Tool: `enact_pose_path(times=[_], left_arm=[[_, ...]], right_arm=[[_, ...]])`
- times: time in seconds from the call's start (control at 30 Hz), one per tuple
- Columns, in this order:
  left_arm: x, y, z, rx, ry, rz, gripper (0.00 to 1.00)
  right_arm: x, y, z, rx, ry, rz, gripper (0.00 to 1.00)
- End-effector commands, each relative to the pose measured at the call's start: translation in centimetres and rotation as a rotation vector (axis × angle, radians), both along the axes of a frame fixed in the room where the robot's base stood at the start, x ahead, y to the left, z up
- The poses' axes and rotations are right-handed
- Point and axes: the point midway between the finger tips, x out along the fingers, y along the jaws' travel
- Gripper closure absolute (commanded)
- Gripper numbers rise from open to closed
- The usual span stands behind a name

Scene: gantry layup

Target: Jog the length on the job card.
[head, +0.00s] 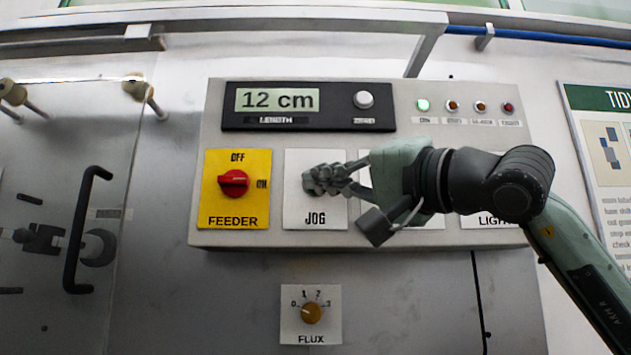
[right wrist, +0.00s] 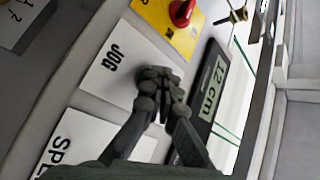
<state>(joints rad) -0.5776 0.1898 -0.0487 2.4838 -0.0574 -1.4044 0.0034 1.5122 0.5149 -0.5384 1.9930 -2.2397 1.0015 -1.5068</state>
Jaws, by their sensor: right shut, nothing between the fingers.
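The grey control panel (head: 420,125) carries a length display (head: 277,100) that reads 12 cm, with a round white zero button (head: 363,99) to its right. Below the display is the white JOG plate (head: 300,165). My right gripper (head: 318,180) is shut and empty in front of this plate and hides the control on it. In the right wrist view the shut fingertips (right wrist: 160,80) lie over the JOG plate (right wrist: 105,68), beside its lettering. I cannot tell whether they touch the control. No job card is readable. My left gripper is not in view.
A red feeder knob (head: 233,183) on a yellow plate is left of JOG. A flux dial (head: 311,313) sits below the panel. The first of several small lamps (head: 423,105) glows green. A clear door with a black handle (head: 86,230) is at left, a poster (head: 606,150) at right.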

Motion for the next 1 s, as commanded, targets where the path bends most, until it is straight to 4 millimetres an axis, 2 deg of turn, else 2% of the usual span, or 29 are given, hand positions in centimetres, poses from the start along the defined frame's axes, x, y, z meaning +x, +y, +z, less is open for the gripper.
enact_pose_path(times=[0.7,1.0], left_arm=[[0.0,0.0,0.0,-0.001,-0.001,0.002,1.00],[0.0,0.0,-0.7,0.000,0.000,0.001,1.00]], right_arm=[[0.1,0.0,-0.1,0.000,0.002,-0.002,1.00],[-1.2,-0.1,-0.2,-0.001,0.000,-0.002,1.00]])
